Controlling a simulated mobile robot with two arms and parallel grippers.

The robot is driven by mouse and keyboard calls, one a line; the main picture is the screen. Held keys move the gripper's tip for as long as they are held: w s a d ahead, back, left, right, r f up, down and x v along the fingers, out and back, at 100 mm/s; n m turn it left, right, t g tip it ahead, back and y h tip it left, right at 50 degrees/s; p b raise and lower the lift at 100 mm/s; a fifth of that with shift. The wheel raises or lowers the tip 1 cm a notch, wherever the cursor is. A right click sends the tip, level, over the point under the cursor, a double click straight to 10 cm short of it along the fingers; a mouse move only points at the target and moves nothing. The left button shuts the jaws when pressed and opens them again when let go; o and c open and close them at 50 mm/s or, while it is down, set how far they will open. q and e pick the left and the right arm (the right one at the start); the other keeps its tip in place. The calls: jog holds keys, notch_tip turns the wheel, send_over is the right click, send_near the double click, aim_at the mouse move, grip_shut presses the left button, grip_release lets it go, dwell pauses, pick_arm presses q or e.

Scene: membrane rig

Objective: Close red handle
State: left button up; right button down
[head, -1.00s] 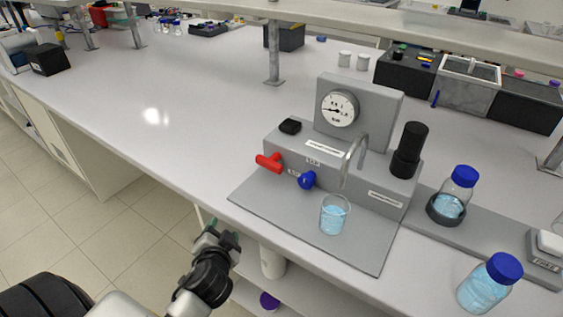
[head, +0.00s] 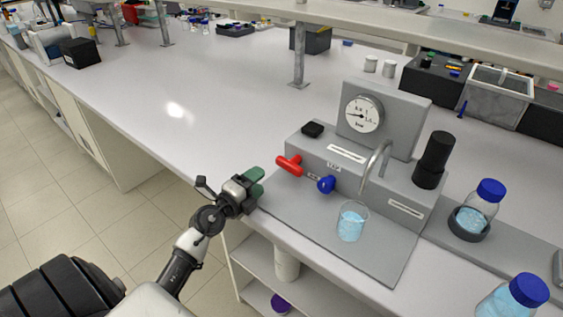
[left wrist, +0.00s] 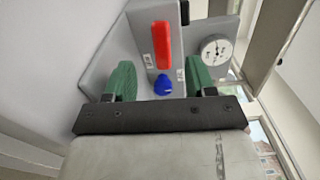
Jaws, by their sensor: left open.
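The red handle (head: 289,166) sticks out from the front left of the grey membrane rig (head: 408,117). It also shows in the left wrist view (left wrist: 162,45), ahead of and between my fingers. My left gripper (head: 258,181) is open and empty, a short way left of the red handle and not touching it. Its two green fingers show apart in the left wrist view (left wrist: 160,80). A blue knob (head: 326,184) sits just right of the red handle and also shows between the fingers in the left wrist view (left wrist: 162,84). My right gripper is not in view.
A beaker of blue liquid (head: 352,222) stands on the rig's base plate, below a curved spout. A round gauge (head: 364,114) is on the rig. Blue-capped bottles (head: 513,297) stand at the right. The bench top left of the rig (head: 190,120) is clear.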

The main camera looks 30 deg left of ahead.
aim_at(279, 164)
pick_arm(q)
jog(key=w, duration=0.7)
jog(key=w+d, duration=0.1)
jog(key=w, duration=0.2)
jog(key=shift+w+b, duration=0.25)
jog(key=shift+b, duration=0.05)
jog(key=c, duration=0.9)
